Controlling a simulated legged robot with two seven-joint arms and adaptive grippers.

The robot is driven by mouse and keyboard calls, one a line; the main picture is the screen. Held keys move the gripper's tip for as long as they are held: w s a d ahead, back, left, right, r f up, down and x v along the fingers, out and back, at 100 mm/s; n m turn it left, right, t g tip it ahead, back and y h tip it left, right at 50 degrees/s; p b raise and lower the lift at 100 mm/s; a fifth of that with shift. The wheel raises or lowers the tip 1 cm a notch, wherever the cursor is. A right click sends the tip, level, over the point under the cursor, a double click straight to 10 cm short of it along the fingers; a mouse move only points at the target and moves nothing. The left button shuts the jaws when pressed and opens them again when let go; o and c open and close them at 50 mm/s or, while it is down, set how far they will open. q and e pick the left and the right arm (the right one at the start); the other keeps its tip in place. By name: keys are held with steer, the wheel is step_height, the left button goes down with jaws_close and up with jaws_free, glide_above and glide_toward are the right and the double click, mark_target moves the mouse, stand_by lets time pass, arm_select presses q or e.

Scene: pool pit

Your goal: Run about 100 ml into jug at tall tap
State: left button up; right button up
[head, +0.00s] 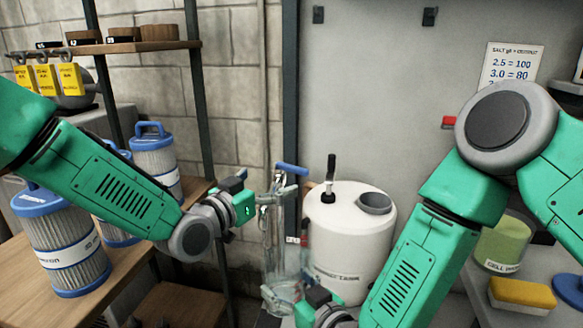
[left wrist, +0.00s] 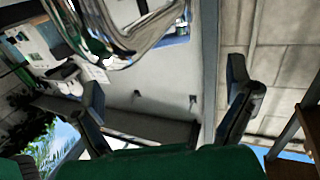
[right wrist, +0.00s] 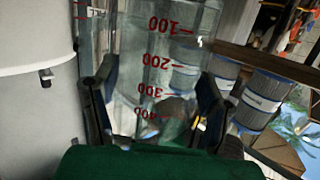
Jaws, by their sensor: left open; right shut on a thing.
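The tall tap (head: 279,190) stands in the middle of the head view, with a blue lever (head: 291,168) on top. The clear jug (head: 287,262) is below it, in front of the tap column. Whether it sits exactly under the spout I cannot tell. In the right wrist view the jug (right wrist: 160,65) shows red marks from 100 to 400, upside down. I see no clear water level. My right gripper (head: 298,302) is shut on the jug, a finger on each side. My left gripper (head: 248,198) is open and empty, just left of the tap; its spread fingers show in the left wrist view (left wrist: 165,100).
A white drum (head: 350,235) with a black handle and grey cup stands close right of the tap. Blue-capped filter cartridges (head: 62,245) stand on the wooden shelf at left. A yellow sponge (head: 522,294) and green tub (head: 502,244) lie at right.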

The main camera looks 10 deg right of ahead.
mark_target(285, 167)
arm_select(q)
steer(key=x, duration=0.9)
steer(key=shift+w+d, duration=0.1)
steer(key=shift+w, duration=0.05)
steer(key=c, duration=1.7)
steer(key=m+g+h, duration=0.1)
steer(key=m+g, duration=0.1)
steer(key=a+m+g+h, duration=0.1)
steer(key=g+h, duration=0.1)
steer(key=m+g+h, duration=0.2)
steer(key=g, duration=0.1)
steer(key=shift+s+a+r+m, duration=0.2)
steer(key=shift+s+a+m, duration=0.1)
steer(key=shift+s, duration=0.1)
steer(key=m+g, duration=0.1)
steer(key=m+g+h, duration=0.1)
steer(key=g, duration=0.1)
steer(key=shift+a, duration=0.4)
steer(key=shift+s+a+m+g, duration=0.15)
steer(key=shift+m+g, duration=0.45)
steer(key=shift+g, duration=0.4)
